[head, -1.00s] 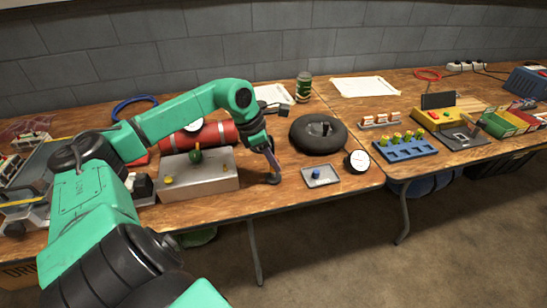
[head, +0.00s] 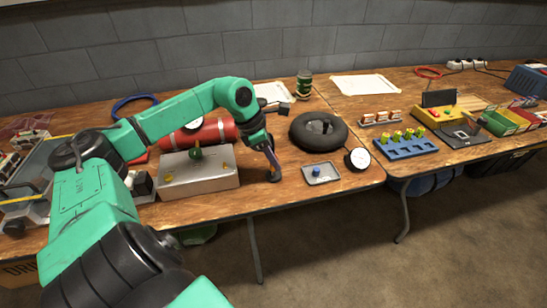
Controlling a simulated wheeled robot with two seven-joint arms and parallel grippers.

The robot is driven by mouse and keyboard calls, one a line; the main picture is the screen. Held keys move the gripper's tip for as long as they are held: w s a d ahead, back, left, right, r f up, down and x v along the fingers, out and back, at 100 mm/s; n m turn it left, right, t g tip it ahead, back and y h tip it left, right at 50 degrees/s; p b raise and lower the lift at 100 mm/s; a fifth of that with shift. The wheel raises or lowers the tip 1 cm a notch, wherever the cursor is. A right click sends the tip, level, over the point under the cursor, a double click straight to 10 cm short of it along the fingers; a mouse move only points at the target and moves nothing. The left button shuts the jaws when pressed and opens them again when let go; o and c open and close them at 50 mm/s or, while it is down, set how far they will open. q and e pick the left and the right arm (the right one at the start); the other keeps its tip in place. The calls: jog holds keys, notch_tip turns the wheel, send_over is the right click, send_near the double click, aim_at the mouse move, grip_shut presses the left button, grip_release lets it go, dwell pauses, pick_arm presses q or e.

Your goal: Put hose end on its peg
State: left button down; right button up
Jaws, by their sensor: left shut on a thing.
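My left gripper (head: 273,173) points down just right of a light metal box, low over or at the wooden table. It is shut on a small dark piece at its fingertips, which I take to be the hose end. The fingers hide most of it, and I cannot trace a hose from it. The metal box (head: 205,182) carries a green knob (head: 195,153) and small yellow parts, one at its front left (head: 167,177). I cannot tell which part, if any, is the hose's peg. My right gripper is out of view.
A red tank (head: 212,134) lies behind the box. To the right are a black tyre (head: 318,141), a grey tray (head: 309,179) with a blue piece, and a round gauge (head: 357,159). Bare tabletop lies between the gripper and the tray.

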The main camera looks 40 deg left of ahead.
pick_arm(q)
jog(key=shift+f+b, duration=0.95)
jog(key=shift+f, duration=0.2)
jog(key=c, duration=0.6)
grip_release()
